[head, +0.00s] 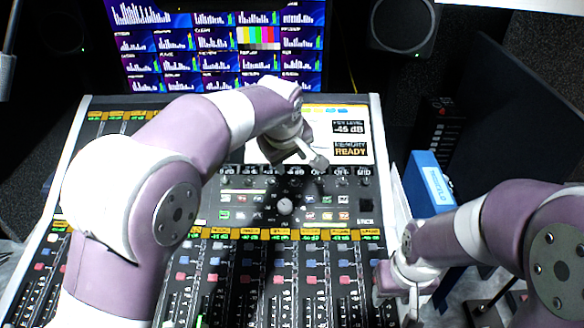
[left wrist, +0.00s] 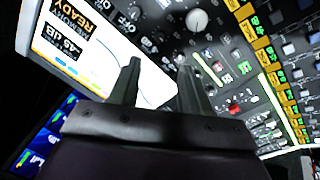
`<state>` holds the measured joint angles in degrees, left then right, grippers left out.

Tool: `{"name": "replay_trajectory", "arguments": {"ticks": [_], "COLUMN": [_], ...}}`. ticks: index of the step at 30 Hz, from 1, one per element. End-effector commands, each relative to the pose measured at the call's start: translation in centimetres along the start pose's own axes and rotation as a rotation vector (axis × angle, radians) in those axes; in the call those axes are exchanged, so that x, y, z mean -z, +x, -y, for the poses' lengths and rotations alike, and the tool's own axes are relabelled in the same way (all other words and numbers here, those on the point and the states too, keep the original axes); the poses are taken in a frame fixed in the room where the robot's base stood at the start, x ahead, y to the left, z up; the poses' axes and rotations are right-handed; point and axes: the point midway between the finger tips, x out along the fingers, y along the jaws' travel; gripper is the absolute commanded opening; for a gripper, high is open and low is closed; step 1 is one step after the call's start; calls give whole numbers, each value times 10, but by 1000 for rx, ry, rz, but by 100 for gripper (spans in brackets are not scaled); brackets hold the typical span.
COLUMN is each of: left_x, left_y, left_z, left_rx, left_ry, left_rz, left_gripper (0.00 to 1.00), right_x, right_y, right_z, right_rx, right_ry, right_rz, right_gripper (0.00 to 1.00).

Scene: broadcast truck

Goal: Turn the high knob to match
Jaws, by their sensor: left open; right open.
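The mixing console (head: 375,115) has a row of small dark knobs below its white display, under labels such as "OFF" and "MID". Which one is the high knob I cannot tell. A larger pale round knob (head: 285,206) sits below that row and also shows in the left wrist view (left wrist: 196,20). My left gripper (head: 314,160) hovers over the display's lower edge, just above the knob row, and hides part of it. In the left wrist view its two fingers (left wrist: 160,82) are apart with nothing between them. My right gripper (head: 396,290) is open and empty over the console's right edge.
The display (head: 351,137) reads "-45 dB" and "MEMORY READY". Faders (head: 312,280) and lit buttons fill the lower console. A blue box (head: 431,184) stands at the right beside my right arm. Monitors (head: 220,45) and a speaker (head: 402,22) are behind.

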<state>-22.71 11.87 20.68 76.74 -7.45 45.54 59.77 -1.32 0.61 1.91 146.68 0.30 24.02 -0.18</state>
Motion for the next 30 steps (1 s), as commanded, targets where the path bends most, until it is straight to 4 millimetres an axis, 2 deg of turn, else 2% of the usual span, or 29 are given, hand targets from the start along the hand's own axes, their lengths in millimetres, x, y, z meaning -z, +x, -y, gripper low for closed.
{"name": "replay_trajectory", "arguments": {"ticks": [3,10,11,12,14,17,18,19,21,24,27,30], "left_x": [0,0,0,2,8,16,17,15,10,4,5,6], "left_y": [-8,-9,-9,-13,-26,-48,-51,-44,-30,-12,-8,-5], "left_z": [0,0,0,-1,-4,-4,-2,1,5,7,3,1], "left_rx": [0,1,1,1,8,59,64,58,32,-8,-35,-42], "left_ry": [0,0,0,0,-3,33,175,303,587,929,1149,1244], "left_rz": [0,1,1,0,3,46,70,83,95,83,53,42], "left_gripper": [47,47,37,32,32,32,32,32,32,32,32,32], "right_x": [0,0,0,0,2,10,13,14,14,13,12,13], "right_y": [0,0,0,-4,-22,-81,-106,-112,-116,-110,-107,-108], "right_z": [0,0,0,0,0,0,0,0,0,0,0,0], "right_rx": [0,0,0,0,0,0,0,0,0,0,0,0], "right_ry": [0,0,0,0,0,0,0,0,0,0,0,0], "right_rz": [0,0,0,0,1,0,-1,-2,-2,0,1,1], "right_gripper": [46,46,46,46,46,46,46,46,46,46,46,46]}}
